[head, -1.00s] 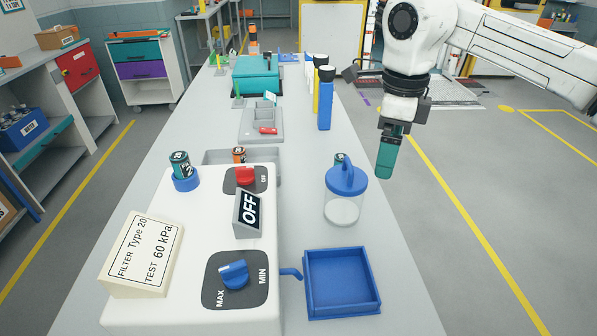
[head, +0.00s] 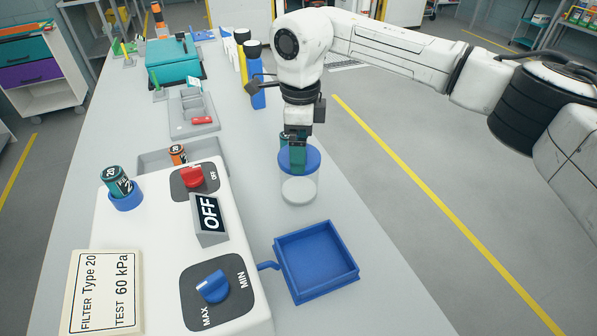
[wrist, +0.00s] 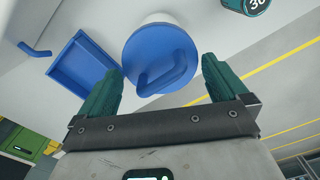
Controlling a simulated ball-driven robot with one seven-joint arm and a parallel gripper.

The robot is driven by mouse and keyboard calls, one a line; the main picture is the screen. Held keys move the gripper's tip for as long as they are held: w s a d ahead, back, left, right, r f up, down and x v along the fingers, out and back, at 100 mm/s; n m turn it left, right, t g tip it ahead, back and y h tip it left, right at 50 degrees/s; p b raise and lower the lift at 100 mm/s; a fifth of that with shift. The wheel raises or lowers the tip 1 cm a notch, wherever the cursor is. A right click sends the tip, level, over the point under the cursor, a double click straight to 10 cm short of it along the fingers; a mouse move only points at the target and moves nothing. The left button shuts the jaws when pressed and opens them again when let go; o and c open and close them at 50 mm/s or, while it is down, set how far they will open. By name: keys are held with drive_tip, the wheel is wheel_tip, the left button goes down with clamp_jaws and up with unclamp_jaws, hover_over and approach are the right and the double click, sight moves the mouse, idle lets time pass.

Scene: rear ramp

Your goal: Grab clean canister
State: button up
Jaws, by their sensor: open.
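A clear canister (head: 299,191) with a blue lid (head: 313,161) and a raised handle stands upright on the grey bench, right of the white test unit. In the wrist view its lid (wrist: 160,50) and bent handle (wrist: 168,78) show from above. My gripper (head: 298,168) is open directly over the lid in the head view. In the wrist view the teal fingers of my gripper (wrist: 162,85) are spread, one to each side of the handle. The handle is hidden behind the fingers in the head view. Contact cannot be told.
A blue square tray (head: 316,262) lies in front of the canister. The white unit (head: 165,235) carries two dials and an OFF sign (head: 209,214). A teal canister (head: 118,182) sits in its blue ring. Another teal canister marked 30 (wrist: 258,6) stands near the lid.

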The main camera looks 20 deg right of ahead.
drive_tip(key=shift+f, duration=1.55)
drive_tip(key=shift+r, duration=0.1)
drive_tip(key=c, duration=1.2)
